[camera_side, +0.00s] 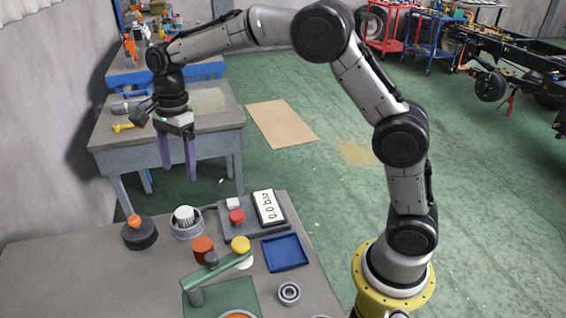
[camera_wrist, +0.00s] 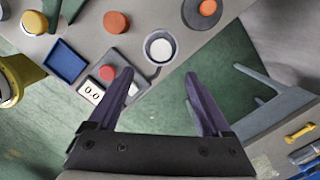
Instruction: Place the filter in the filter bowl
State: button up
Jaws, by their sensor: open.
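The filter (camera_side: 184,214) is a white ribbed cylinder. It sits upright inside the grey round filter bowl (camera_side: 199,230) near the table's far edge, its top standing above the rim. In the wrist view the filter shows as a white disc (camera_wrist: 161,49) within the bowl's grey ring (camera_wrist: 147,44). My gripper (camera_side: 178,172) is open and empty, its two purple fingers pointing down. It hangs well above the floor, beyond the table's far edge, apart from the filter and bowl. The wrist view shows the open fingers (camera_wrist: 158,78) on either side of the view.
Near the bowl stand a black disc with an orange knob (camera_side: 139,236) and a scale-like device (camera_side: 268,207) with a red button (camera_side: 237,216). A blue tray (camera_side: 285,253), green bracket (camera_side: 225,269) and bearing (camera_side: 289,292) lie nearer. A second bench (camera_side: 215,122) stands behind.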

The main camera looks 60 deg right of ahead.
jog(key=s+d+r+n+t, duration=0.1)
jog(key=s+d+r+n, duration=0.1)
jog(key=s+r+n, duration=0.35)
jog(key=s+d+r+n+t, duration=0.1)
jog(key=s+d+r+n, duration=0.15)
jog(key=s, duration=0.55)
jog(key=s+d+f+n+t, duration=0.1)
jog(key=s+n, duration=0.4)
jog(key=s, duration=0.3)
jog(key=s+d+f+n+t+h, duration=0.1)
jog(key=s+d+f+n+t, duration=0.1)
jog(key=s+n, duration=0.3)
jog(key=s, duration=0.4)
jog(key=shift+s+d+n, duration=0.15)
jog(key=shift+s+n, duration=0.1)
jog(key=shift+n, duration=0.05)
